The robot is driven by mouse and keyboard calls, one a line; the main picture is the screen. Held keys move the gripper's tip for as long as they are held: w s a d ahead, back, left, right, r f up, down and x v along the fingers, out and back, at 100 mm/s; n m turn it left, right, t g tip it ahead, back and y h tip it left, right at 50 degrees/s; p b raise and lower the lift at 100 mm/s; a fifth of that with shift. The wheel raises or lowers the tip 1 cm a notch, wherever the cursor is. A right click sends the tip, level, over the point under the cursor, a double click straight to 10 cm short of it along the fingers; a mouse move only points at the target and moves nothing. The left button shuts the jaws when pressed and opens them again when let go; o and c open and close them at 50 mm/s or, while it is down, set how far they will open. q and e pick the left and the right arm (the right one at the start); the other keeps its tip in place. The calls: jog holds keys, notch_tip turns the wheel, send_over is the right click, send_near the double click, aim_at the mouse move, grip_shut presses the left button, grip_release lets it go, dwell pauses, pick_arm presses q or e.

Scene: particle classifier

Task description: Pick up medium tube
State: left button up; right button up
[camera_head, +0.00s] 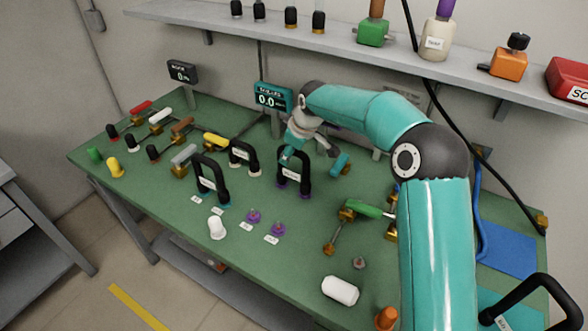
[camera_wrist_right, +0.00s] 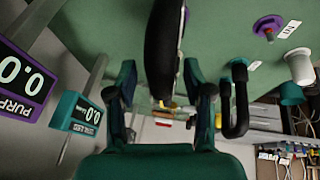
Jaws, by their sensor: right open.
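Three black U-shaped tubes with labels stand on the green bench: one at the right (camera_head: 307,180), one in front at the left (camera_head: 222,183) and one behind it (camera_head: 253,158). I cannot read their labels, so I cannot tell which is the medium one. My right gripper (camera_wrist_right: 160,68) is open at the right tube. In the right wrist view a black tube (camera_wrist_right: 163,40) runs between and beyond its fingers; contact is not clear. Another black tube (camera_wrist_right: 241,105) with a teal end is beside the right finger. My left gripper is not in view.
A white cup (camera_head: 217,228) and purple-based pieces (camera_head: 278,230) stand in front of the tubes. Several coloured valve handles line the left side. A green-handled valve (camera_head: 362,208) and a white cylinder (camera_head: 340,291) lie to the right. A shelf (camera_head: 360,62) overhangs the back.

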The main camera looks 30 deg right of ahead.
jog(key=shift+f, duration=0.1)
grip_shut()
dwell(0.6)
